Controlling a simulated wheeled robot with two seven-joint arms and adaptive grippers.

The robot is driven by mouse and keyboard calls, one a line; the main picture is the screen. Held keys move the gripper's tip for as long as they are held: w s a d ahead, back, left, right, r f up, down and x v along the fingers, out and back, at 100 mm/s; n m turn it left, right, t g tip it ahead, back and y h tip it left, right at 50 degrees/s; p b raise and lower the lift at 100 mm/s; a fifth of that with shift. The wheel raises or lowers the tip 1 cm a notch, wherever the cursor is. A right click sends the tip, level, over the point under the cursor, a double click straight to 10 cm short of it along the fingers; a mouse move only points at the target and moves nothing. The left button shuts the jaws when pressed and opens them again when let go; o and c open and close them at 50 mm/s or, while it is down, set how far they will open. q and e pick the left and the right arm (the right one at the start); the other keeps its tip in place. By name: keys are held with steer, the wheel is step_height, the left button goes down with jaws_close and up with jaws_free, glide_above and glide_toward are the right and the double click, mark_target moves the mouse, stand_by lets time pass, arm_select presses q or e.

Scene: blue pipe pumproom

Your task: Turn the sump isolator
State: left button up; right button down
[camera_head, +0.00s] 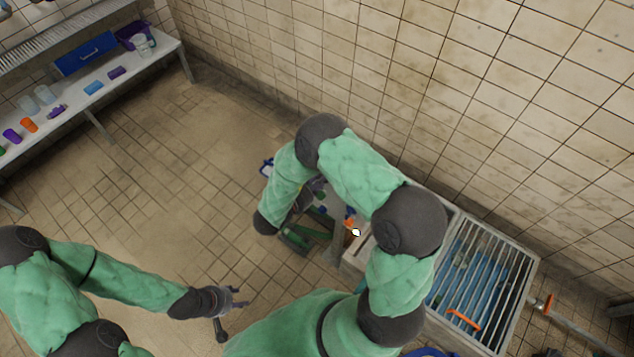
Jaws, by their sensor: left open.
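A metal-barred sump grate (484,285) over blue pipes stands against the wall at the right. An orange handle (463,320) shows at its front part, and another orange handle (549,304) sits on the pipe leaving its right side. I cannot tell which is the sump isolator. My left gripper (232,301) is open and empty over the floor, at lower left centre, well apart from both handles. My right arm is bent across the middle, left of the grate. A grey part that looks like my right gripper (308,194) is mostly hidden by that arm; its jaws are unclear.
A bench (160,58) at upper left carries a blue toolbox (85,53), a purple bin (132,35) and several small cups and blocks. A low stand with small items is partly hidden under my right arm. The tiled floor (170,170) between is clear.

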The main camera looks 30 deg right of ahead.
stand_by(0.3)
steer(key=shift+s+d+f+m+t+b, duration=0.1)
steer(key=shift+s+f+m+t+b, duration=0.3)
steer(key=shift+m+t+b, duration=1.5)
steer(key=shift+s+d+f+m+t+b, duration=0.2)
steer(key=shift+f+m+t+b, duration=0.5)
steer(key=shift+m+b, duration=2.3)
steer(key=shift+s+d+f+m+t+b, duration=0.1)
steer(key=shift+s+f+m+t+b, duration=0.3)
steer(key=shift+m+t+b, duration=1.9)
steer(key=shift+n+g+b, duration=0.4)
steer(key=shift+g+b, duration=0.4)
steer(key=shift+g, duration=0.2)
steer(key=c, duration=1.1)
jaws_free()
steer(key=shift+c, duration=0.2)
steer(key=shift+a, duration=0.1)
